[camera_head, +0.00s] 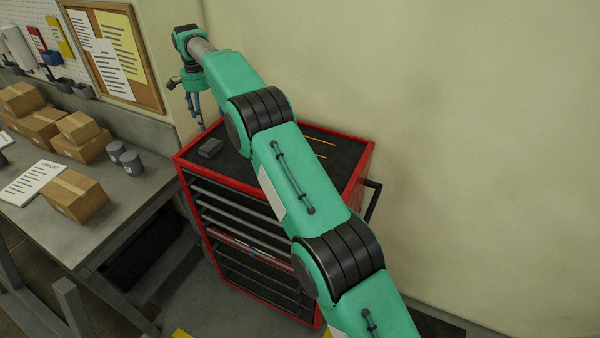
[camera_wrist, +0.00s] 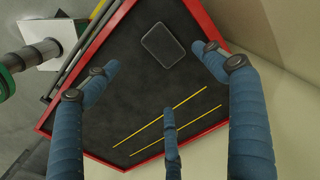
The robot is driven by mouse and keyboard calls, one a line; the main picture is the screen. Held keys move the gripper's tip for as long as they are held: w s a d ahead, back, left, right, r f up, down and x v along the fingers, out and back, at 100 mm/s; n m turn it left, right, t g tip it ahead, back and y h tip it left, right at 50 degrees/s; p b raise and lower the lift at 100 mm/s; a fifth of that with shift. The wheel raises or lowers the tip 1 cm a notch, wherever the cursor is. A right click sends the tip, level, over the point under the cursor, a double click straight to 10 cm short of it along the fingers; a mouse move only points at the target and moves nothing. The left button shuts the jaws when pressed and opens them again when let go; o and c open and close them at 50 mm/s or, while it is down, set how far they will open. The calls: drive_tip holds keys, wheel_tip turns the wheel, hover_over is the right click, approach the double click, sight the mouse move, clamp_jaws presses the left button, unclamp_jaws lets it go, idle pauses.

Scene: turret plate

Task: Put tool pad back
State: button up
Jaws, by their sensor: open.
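The tool pad (camera_head: 210,148) looks like a small dark grey block with rounded corners. It lies on the dark top of the red tool cabinet (camera_head: 359,162), near its left side. In the wrist view the pad (camera_wrist: 162,45) lies flat in the upper middle, and the cabinet's red rim (camera_wrist: 205,22) shows around the top. My gripper (camera_head: 201,122) hangs above the back left of the cabinet in the head view. In the wrist view its blue fingers (camera_wrist: 158,82) are spread open and empty, apart from the pad. Two yellow lines (camera_wrist: 165,118) mark the cabinet top.
A workbench (camera_head: 130,190) with several cardboard boxes (camera_head: 78,195) and two grey cups (camera_head: 131,161) stands left of the cabinet. A corkboard (camera_head: 143,80) hangs behind it. A bare wall (camera_head: 480,120) rises close behind the cabinet. My arm hides part of the cabinet top.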

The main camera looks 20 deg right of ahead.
drive_tip(key=s+d+r+n, duration=0.1)
drive_tip(key=s+d+r, duration=0.2)
drive_tip(key=r, duration=0.2)
drive_tip(key=s+d+r+t, duration=0.1)
drive_tip(key=s+d+r, duration=0.1)
drive_tip(key=s+r, duration=0.3)
drive_tip(key=s+d+r+n, duration=0.1)
drive_tip(key=s+d+r, duration=0.15)
drive_tip(key=r, duration=0.35)
drive_tip(key=s+d+r+n+t, duration=0.1)
drive_tip(key=s+d+r, duration=0.2)
drive_tip(key=s, duration=0.6)
drive_tip(key=s+d+r+n+t, duration=0.1)
drive_tip(key=s+d+r, duration=0.3)
drive_tip(key=s, duration=0.4)
drive_tip(key=s+d+r+n, duration=0.1)
drive_tip(key=s+d+r, duration=0.2)
drive_tip(key=s, duration=0.6)
drive_tip(key=s+d+f+n+t, duration=0.1)
drive_tip(key=s+f, duration=0.3)
drive_tip(key=s, duration=0.6)
drive_tip(key=s+d+f+n, duration=0.1)
drive_tip(key=s+d+f, duration=0.2)
drive_tip(key=s, duration=0.7)
drive_tip(key=s+d+f+n+t, duration=0.1)
drive_tip(key=s+f, duration=0.4)
drive_tip(key=s, duration=0.5)
drive_tip(key=shift+s+d+f+n+t, duration=0.2)
drive_tip(key=shift+s+d+n+t, duration=0.1)
drive_tip(key=shift+s+d+n, duration=0.15)
